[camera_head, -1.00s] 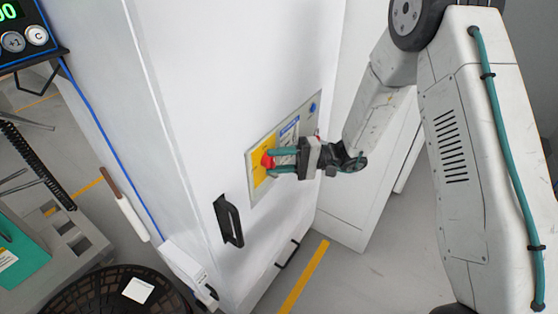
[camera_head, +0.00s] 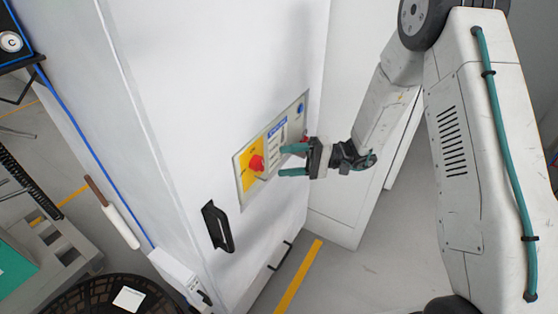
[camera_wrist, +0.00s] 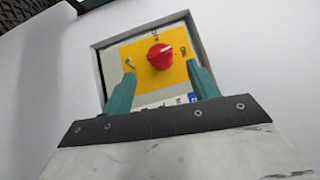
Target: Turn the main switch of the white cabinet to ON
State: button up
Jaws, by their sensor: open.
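The white cabinet (camera_head: 225,75) has a panel on its front with a yellow plate (camera_head: 245,172). A red rotary switch (camera_head: 256,163) sits on that plate. In the wrist view the red switch (camera_wrist: 160,56) has a pale mark on its knob, pointing up and right; the lettering around it is too small to read surely. My gripper (camera_head: 287,160) is open and empty, to the right of the switch and apart from it. In the wrist view its two teal fingers (camera_wrist: 163,88) stand either side of the yellow plate's lower part, with the switch beyond and between them.
A black handle (camera_head: 217,228) sticks out from the cabinet below the panel. A blue button (camera_head: 301,107) is at the panel's upper right.

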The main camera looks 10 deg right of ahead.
jog(key=shift+w+d, duration=0.15)
jog(key=shift+d, duration=0.65)
